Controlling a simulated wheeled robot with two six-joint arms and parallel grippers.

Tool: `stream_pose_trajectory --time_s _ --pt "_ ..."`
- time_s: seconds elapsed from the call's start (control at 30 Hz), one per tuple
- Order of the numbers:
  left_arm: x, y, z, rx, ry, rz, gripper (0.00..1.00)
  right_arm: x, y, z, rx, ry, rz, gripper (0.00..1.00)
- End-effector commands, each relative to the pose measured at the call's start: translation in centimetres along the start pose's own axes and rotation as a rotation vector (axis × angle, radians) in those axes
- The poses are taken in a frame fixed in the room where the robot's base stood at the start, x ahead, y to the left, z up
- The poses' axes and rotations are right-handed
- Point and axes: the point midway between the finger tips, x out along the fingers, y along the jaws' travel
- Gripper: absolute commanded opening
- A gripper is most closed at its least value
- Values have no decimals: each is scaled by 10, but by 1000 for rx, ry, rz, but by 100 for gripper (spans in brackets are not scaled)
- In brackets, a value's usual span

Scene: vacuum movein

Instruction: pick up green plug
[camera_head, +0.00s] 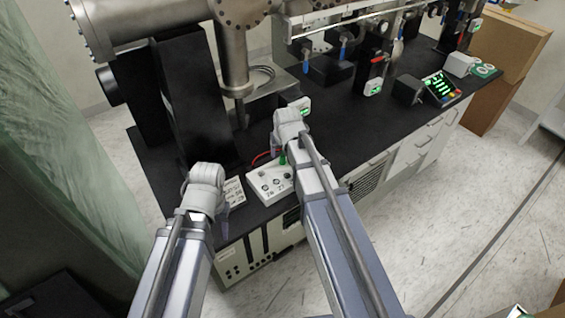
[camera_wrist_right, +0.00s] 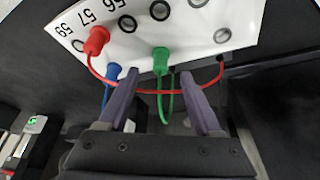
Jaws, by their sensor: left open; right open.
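The green plug (camera_wrist_right: 160,62) sits in the white numbered panel (camera_wrist_right: 215,15) with its green cable hanging down. My right gripper (camera_wrist_right: 160,74) is open, with one finger on each side of the green plug and cable in the right wrist view; I cannot tell whether they touch. In the head view a small green bit of the plug (camera_head: 283,158) shows beside my right gripper (camera_head: 287,134), above the white panel box (camera_head: 258,193); its fingers are mostly hidden. My left gripper (camera_head: 221,205) is left of the box, apart from the plug.
A red plug (camera_wrist_right: 97,40) and a blue plug (camera_wrist_right: 113,73) sit left of the green one. A red cable (camera_wrist_right: 135,90) loops across near my right fingers. Metal vacuum pipes (camera_head: 235,50) stand at the back of the black bench (camera_head: 330,145).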

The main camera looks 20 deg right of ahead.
Motion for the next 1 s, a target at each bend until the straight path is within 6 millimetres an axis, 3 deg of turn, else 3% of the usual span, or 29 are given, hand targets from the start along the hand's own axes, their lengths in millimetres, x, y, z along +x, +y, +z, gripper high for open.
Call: stream_pose_trajectory --time_s 0.03,0.23,0.57,1.0 --pt "12 1 -1 0 0 0 50 12 0 2 0 0 0 66" --pt "36 3 -2 0 0 0 50 37 0 3 0 0 0 66" --pt "37 4 -2 0 0 0 50 39 0 2 0 1 -1 65" --pt "37 4 -2 0 0 0 50 39 0 2 -1 1 -1 15"
